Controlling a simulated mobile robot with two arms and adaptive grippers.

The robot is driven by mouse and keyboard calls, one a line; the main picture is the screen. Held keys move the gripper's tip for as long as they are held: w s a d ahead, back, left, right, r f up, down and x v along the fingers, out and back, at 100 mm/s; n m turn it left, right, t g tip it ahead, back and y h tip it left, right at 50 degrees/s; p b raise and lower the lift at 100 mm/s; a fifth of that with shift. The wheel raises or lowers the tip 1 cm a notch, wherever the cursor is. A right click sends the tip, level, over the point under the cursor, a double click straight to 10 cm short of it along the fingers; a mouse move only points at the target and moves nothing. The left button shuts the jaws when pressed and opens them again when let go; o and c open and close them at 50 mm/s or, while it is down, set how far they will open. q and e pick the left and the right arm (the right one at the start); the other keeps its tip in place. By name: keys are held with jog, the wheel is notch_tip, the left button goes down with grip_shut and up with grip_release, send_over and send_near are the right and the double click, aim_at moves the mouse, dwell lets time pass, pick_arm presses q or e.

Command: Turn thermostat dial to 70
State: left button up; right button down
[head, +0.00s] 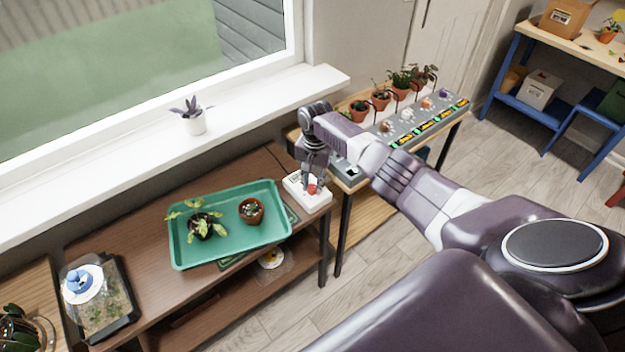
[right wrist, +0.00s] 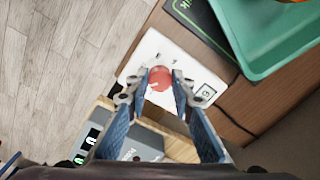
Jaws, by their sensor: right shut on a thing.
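The thermostat is a white box (head: 295,191) at the right end of the brown table. It also shows in the right wrist view (right wrist: 148,46), with dark markings around its dial and a small display that seems to read 6 or 9. The red dial (right wrist: 160,78) sits on its top face; in the head view it is a small red spot (head: 312,189). My right gripper (head: 313,184) reaches down from above, its fingertips (right wrist: 160,93) on either side of the dial, shut on it. My left gripper is not in view.
A green tray (head: 180,250) with two potted plants stands beside the thermostat. A grey panel with several coloured knobs (head: 386,127) and potted plants (head: 401,84) behind it stand on the neighbouring table. A propagator tray (head: 123,325) is at the left.

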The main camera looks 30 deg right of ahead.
aim_at(314, 187)
jog(key=shift+m, duration=0.3)
jog(key=c, duration=1.7)
grip_release()
jog(key=shift+o, duration=0.2)
jog(key=shift+r, duration=0.15)
notch_tip(314, 187, up, 12)
jog(key=shift+s+d, duration=0.2)
jog(key=shift+f, duration=0.2)
